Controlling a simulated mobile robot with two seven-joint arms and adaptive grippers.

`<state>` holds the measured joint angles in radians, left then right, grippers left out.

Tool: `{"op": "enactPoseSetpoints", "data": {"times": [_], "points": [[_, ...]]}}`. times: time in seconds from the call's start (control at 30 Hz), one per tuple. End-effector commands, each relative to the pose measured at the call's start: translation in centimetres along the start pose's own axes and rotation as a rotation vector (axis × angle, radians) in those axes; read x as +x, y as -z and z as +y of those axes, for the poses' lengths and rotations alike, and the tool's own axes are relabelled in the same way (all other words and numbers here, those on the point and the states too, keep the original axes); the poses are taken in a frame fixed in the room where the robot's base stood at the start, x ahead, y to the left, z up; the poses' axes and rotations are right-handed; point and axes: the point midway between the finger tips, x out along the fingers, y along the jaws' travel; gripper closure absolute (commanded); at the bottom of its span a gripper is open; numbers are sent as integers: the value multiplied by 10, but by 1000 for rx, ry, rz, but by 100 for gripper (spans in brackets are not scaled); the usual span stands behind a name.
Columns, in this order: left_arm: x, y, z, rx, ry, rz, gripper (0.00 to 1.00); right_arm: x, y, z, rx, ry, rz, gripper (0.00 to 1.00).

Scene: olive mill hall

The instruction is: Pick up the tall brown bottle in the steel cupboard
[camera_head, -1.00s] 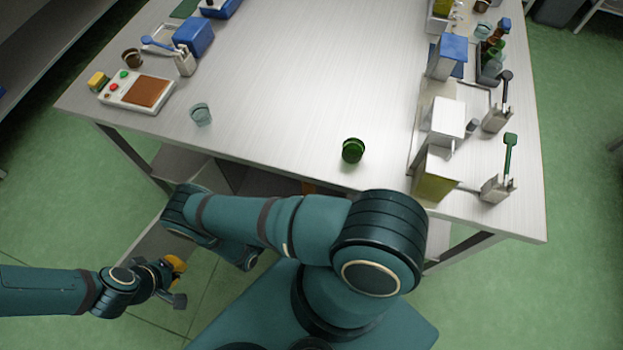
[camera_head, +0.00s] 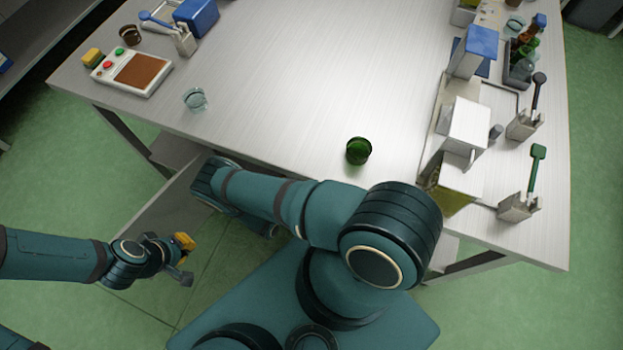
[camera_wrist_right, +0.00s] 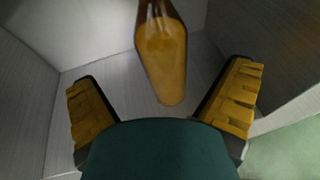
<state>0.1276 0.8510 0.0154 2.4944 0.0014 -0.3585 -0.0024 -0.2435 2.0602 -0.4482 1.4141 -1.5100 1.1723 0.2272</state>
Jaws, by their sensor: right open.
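The tall brown bottle (camera_wrist_right: 162,55) shows in the right wrist view, ahead of my right gripper (camera_wrist_right: 165,100) and roughly centred between its yellow-padded fingers. Its upper end is cut off by the picture's top edge. The right gripper is open, and I see no contact with the bottle. Grey metal walls and a floor of the steel cupboard (camera_wrist_right: 95,35) surround the bottle. In the head view the right gripper is hidden beneath the table edge. My left gripper (camera_head: 184,262) is at the lower left over the green floor, with no object visible in it; its finger gap is unclear.
The table (camera_head: 290,90) stands above, holding a green cup (camera_head: 358,151), a clear glass (camera_head: 194,99), a scale-like device (camera_head: 131,72) and, along the right side, several boxes and holders. Green floor (camera_head: 60,160) is open at the left.

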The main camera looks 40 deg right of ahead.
Motion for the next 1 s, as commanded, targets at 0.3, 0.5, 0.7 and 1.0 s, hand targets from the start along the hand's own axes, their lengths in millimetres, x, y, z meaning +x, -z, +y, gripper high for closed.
{"op": "enactPoseSetpoints", "data": {"times": [0.3, 0.5, 0.7, 1.0], "points": [[1, 0, 0, 0, 0, 1, 100, 26, -3, -1, -1, 0, -1, 0], [-1, 0, 1, 0, 0, 0, 100, 53, -13, -3, 0, 1, 0, 0], [3, 0, -1, 0, 0, 1, 100, 71, -11, -3, 0, 1, 0, 0], [3, 0, -1, 0, 0, 2, 100, 71, -12, -2, -1, 0, 0, 25]]}}
